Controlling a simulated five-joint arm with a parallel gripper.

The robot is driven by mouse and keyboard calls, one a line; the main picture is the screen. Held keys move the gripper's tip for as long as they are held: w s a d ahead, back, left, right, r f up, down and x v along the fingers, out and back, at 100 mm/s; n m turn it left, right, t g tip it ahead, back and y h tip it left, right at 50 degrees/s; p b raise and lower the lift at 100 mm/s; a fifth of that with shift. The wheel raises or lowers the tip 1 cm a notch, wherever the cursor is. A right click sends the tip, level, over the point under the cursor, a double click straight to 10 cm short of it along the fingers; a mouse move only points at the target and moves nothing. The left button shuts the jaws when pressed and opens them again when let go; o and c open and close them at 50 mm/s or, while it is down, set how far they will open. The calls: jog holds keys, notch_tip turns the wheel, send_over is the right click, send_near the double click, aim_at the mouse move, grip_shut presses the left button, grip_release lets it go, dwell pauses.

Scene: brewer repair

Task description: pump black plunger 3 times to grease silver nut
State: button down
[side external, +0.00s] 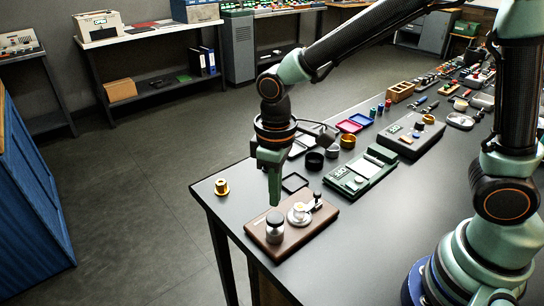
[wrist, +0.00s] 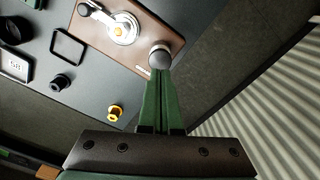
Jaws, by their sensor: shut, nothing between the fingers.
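A brown block (side external: 255,237) lies at the table's near corner. On its left part stands the plunger (side external: 275,227), a short silver cylinder with a dark top; it also shows in the wrist view (wrist: 160,55). To its right is a round silver fitting with a pale centre (side external: 299,213), which may be the silver nut; it shows in the wrist view (wrist: 121,30) beside a black-knobbed lever (wrist: 85,9). My gripper (side external: 275,203) points down with its green fingers together and empty, the tips at or just above the plunger's top. I cannot tell whether they touch.
A brass knob (side external: 221,187) sits near the table's left edge. A black square frame (side external: 295,182) lies behind the block, and a green device (side external: 361,172) to the right. Small cups and trays crowd further back. The table edge is close to the block.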

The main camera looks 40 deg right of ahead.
aim_at(275, 217)
jog(key=shift+r, duration=0.1)
jog(key=shift+r, duration=2.9)
jog(key=s+d+r+m+t, duration=0.2)
jog(key=d+r+m, duration=0.1)
jog(key=d, duration=0.4)
jog(key=s+d+r+m+t, duration=0.3)
jog(key=d, duration=0.4)
jog(key=shift+d+t, duration=0.25)
jog(key=shift+t, duration=0.05)
